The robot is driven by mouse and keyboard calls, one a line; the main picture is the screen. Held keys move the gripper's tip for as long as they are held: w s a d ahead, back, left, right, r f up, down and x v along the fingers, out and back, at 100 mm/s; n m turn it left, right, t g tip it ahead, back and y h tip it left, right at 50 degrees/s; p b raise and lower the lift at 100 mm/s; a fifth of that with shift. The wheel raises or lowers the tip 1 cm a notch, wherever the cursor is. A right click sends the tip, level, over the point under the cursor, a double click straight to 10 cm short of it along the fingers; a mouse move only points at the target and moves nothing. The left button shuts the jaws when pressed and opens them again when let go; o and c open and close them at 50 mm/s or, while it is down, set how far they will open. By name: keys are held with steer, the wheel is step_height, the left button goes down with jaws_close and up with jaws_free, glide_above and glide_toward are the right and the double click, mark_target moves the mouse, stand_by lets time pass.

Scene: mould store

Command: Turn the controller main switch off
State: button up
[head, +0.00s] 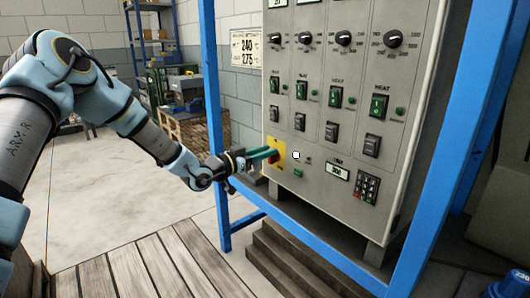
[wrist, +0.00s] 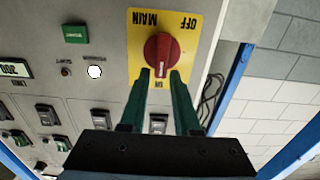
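The main switch is a red rotary knob (wrist: 161,52) on a yellow plate (wrist: 186,47) at the lower left of the grey controller cabinet (head: 310,150). The wrist view is upside down; MAIN and OFF read inverted at the plate's top edge there. The knob's grip bar stands about vertical in that view, and an ON mark shows between my fingers. My gripper (wrist: 160,74) has its green fingertips apart, one on each side of the knob's near end. I cannot tell whether they touch it. In the head view my gripper (head: 270,154) reaches the plate from the left.
A white lamp (head: 296,155) glows beside the plate, with a green button (head: 298,172) below it. Blue frame posts (head: 213,120) flank the cabinet; steps (head: 290,260) lie below.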

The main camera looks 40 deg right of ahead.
jaws_close()
steer(key=shift+w+n, duration=0.1)
steer(key=shift+n, duration=0.2)
steer(key=n, duration=0.5)
steer(key=w+f+n+p, duration=0.1)
steer(key=n, duration=0.5)
steer(key=w+f+n+p, duration=0.1)
steer(key=n, duration=0.5)
steer(key=shift+w+f, duration=0.15)
steer(key=shift+f, duration=0.1)
steer(key=shift+n, duration=0.3)
stand_by(0.5)
steer(key=shift+o, duration=1.7)
jaws_free()
